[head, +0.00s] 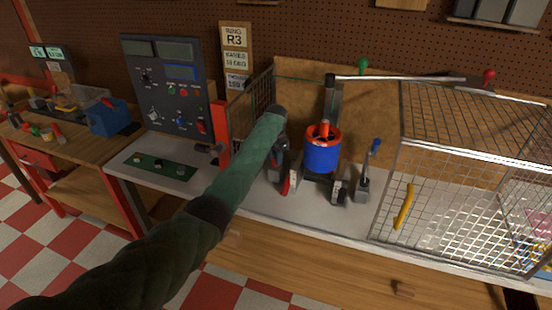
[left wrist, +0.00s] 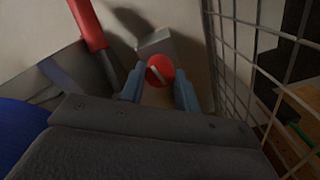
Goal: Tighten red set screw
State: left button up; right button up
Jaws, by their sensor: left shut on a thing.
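The red set screw (left wrist: 160,70) shows in the left wrist view as a round red head with a pale bar across it. My left gripper (left wrist: 159,84) has its two blue-grey fingers on either side of the head and is shut on it. A grey block (left wrist: 156,42) lies just behind the screw. In the head view my left gripper (head: 281,152) is at the left side of the ducted rotor (head: 322,155), a blue cylinder with a red rim; my arm and gripper hide the screw there. My right gripper is not in view.
A wire mesh panel (left wrist: 250,45) stands close at the right in the left wrist view. A wire cage (head: 460,190) with a yellow handle stands right of the rotor. A blue-handled lever (head: 370,165) is between them. A control panel (head: 165,85) is at the left.

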pick_arm(q)
jog(key=shift+m, duration=1)
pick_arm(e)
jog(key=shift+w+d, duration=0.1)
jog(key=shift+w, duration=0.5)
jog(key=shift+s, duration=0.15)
pick_arm(q)
jog(key=o, duration=1)
jog(key=shift+c, duration=0.2)
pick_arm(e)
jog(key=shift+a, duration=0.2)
pick_arm(q)
jog(key=shift+r, duration=0.1)
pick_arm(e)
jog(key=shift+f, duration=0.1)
